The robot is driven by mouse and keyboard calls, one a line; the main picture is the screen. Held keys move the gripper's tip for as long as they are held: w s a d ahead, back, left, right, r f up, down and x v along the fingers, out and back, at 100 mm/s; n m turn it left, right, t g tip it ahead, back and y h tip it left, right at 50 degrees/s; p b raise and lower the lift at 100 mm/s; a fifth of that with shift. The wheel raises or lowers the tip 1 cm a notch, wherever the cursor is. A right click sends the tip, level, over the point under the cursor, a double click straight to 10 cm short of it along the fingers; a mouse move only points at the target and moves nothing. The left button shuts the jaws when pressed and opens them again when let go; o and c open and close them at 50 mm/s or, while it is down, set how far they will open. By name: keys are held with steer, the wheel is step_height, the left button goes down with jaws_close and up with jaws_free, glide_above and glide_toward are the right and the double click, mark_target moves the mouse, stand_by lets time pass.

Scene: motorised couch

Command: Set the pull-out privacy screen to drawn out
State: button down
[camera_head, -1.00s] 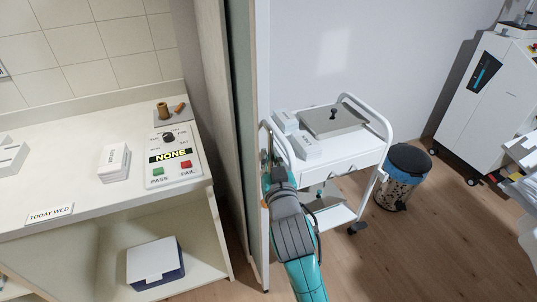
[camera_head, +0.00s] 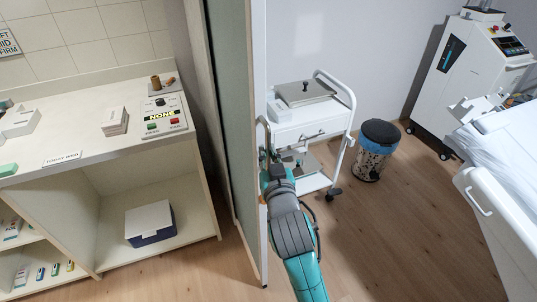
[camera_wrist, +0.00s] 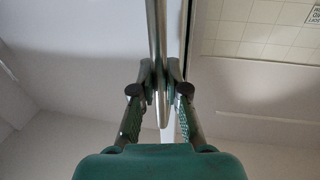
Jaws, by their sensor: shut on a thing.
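The privacy screen (camera_head: 229,120) is a tall grey-green panel with a pale front edge (camera_head: 260,215). It stands out past the end of the counter, with a stretch of its face showing. A vertical metal bar handle (camera_head: 262,127) is on its front edge. The handle also shows in the wrist view (camera_wrist: 156,35), running down between the fingers. My gripper (camera_head: 266,160) is shut on this handle; its fingertips in the wrist view (camera_wrist: 161,84) lie on both sides of the bar. My teal arm partly hides the lower front edge.
A white trolley (camera_head: 312,120) stands just right of the screen, close to my gripper. A pedal bin (camera_head: 374,150), a white machine (camera_head: 468,85) and a white couch (camera_head: 500,190) are further right. The counter (camera_head: 85,130) is at left. Wood floor in front is clear.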

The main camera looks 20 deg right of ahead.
steer(key=shift+s, duration=0.15)
steer(key=c, duration=1.2)
jaws_free()
steer(key=s, duration=0.4)
steer(key=s+a, duration=0.1)
steer(key=s, duration=0.3)
steer(key=s+a, duration=0.1)
steer(key=s, duration=0.3)
steer(key=s+f+n+g+y, duration=0.2)
steer(key=s+f+n+y, duration=0.1)
steer(key=s+f, duration=1.1)
steer(key=shift+m+g, duration=0.5)
steer(key=shift+m, duration=0.1)
steer(key=s+f, duration=0.1)
steer(key=s, duration=0.5)
steer(key=s+d+f, duration=0.1)
steer(key=s, duration=0.6)
steer(key=s+f, duration=0.1)
steer(key=s, duration=0.6)
steer(key=shift+s+d+f, duration=0.2)
steer(key=shift+d, duration=0.2)
